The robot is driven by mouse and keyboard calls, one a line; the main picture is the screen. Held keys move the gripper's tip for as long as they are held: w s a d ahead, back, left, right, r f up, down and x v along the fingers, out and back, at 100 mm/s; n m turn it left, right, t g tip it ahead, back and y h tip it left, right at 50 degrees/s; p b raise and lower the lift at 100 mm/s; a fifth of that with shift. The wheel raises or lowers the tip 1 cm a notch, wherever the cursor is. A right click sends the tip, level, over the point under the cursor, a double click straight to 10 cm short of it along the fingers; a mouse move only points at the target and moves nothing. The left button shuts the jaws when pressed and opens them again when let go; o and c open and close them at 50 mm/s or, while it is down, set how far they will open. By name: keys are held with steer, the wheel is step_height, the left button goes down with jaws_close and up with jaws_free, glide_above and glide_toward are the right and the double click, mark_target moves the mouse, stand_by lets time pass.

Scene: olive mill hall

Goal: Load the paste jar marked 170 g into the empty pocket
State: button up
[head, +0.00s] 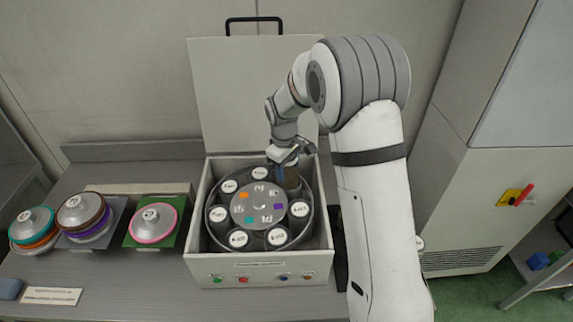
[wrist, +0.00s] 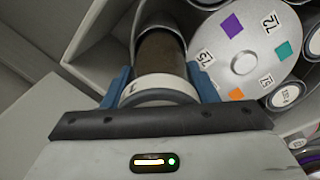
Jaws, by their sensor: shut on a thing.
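My gripper (head: 287,160) is inside the open grey box, at the back right of the round carousel (head: 309,232). Its blue fingers (wrist: 159,90) are shut on a paste jar (head: 291,180) with a dark brown body and a white lid. In the wrist view the jar (wrist: 160,58) stands between the fingers, lid towards me; its mark is mostly hidden. The jar is at the carousel's rim; I cannot tell how deep it sits, and the pocket beneath is hidden. Several white-lidded jars, such as one at front right (head: 277,237), fill other pockets around the hub disc (head: 258,204).
The box's raised lid (head: 240,90) stands behind the carousel, and its walls (head: 322,215) surround it. Left on the bench are stacked discs (head: 83,213) and a pink-edged disc (head: 153,223) on a green mat. A sign (head: 52,296) lies at the front left.

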mark_target(288, 176)
steer(key=shift+w+d+f+b, duration=0.15)
steer(key=shift+f+b, duration=0.95)
steer(key=shift+f, duration=0.8)
steer(key=o, duration=1.1)
steer(key=shift+o, duration=0.2)
step_height(288, 176, up, 8)
steer(key=b, duration=0.1)
steer(key=shift+s+a+f+b, duration=0.15)
steer(key=shift+s+a+b, duration=0.15)
steer(key=shift+a, duration=0.05)
steer(key=s+d+r+m+t, duration=0.1)
steer(key=s+d+r+m, duration=0.3)
steer(key=s, duration=0.3)
steer(key=s+d+r+m, duration=0.1)
steer(key=s+d+r, duration=0.35)
steer(key=s, duration=0.35)
steer(key=s+d+m, duration=0.2)
steer(key=s, duration=0.5)
steer(key=s+d+m+t, duration=0.1)
steer(key=s+d+m, duration=0.1)
steer(key=s, duration=0.6)
steer(key=shift+f+m+t+y, duration=0.15)
steer(key=shift+m+t+y, duration=0.15)
steer(key=shift+m+y, duration=0.15)
